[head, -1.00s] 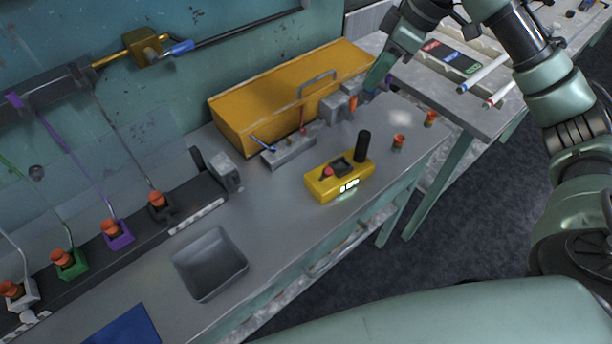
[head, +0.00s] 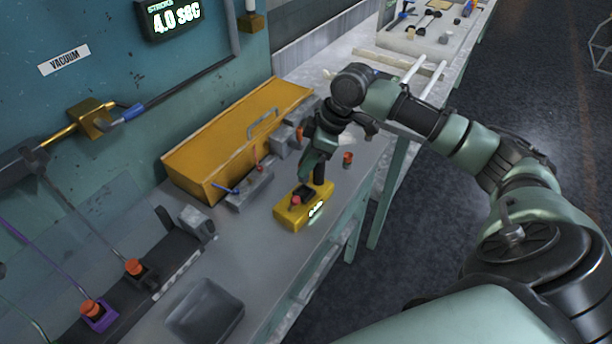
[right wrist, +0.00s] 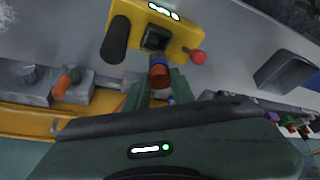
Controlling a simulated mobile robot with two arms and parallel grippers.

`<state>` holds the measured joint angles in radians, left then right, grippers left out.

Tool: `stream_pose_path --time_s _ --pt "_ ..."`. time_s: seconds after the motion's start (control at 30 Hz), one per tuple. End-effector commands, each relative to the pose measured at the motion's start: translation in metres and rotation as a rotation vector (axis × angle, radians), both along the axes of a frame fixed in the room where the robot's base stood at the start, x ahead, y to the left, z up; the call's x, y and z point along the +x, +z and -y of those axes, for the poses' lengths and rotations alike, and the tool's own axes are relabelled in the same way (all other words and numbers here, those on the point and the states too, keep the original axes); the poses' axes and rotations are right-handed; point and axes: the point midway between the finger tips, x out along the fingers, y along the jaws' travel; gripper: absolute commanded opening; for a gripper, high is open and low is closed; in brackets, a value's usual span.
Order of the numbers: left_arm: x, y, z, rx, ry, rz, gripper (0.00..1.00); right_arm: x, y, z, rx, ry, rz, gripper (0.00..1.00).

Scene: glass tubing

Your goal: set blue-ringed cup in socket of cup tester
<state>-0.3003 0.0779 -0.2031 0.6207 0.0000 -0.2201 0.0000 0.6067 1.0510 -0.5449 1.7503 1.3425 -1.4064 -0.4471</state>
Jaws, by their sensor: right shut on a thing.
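The yellow cup tester (head: 287,217) stands on the grey bench, with a lit display, a red knob and a black post. Its dark square socket (right wrist: 156,39) shows empty in the right wrist view. My right gripper (head: 308,178) is just behind and above the tester in the head view. It is shut on the blue-ringed cup (right wrist: 160,76), a small orange-brown cup with a bluish band, seen in the right wrist view. The cup appears beside the socket; its height above the tester is hard to tell. The gripper mostly hides it in the head view. My left gripper is out of view.
A yellow case (head: 235,140) and a grey rack (head: 248,190) stand behind the tester. Another orange cup (head: 347,159) stands to its right. A grey tray (head: 205,312) lies at the front left. Bare bench lies between tray and tester.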

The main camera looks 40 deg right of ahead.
Motion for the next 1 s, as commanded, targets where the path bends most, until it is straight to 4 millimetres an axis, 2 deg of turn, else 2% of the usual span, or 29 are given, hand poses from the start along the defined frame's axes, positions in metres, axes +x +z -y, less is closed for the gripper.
stream_pose_path --time_s 0.17,0.43,0.87,0.9,1.0 --pt "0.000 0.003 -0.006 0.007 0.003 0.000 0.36 0.000 -0.016 0.000 0.001 -0.001 -0.001 0.00" --pt "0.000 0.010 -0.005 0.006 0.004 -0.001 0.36 0.000 -0.052 0.000 0.001 -0.001 -0.003 0.00" --pt "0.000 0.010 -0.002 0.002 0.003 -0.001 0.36 0.000 -0.060 0.000 0.000 -0.001 0.000 0.00" --pt "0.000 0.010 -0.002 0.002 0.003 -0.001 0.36 0.000 -0.059 0.000 0.000 -0.001 0.000 0.32" --pt "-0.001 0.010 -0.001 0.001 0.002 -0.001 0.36 0.000 -0.059 0.000 0.000 -0.001 0.000 0.33"
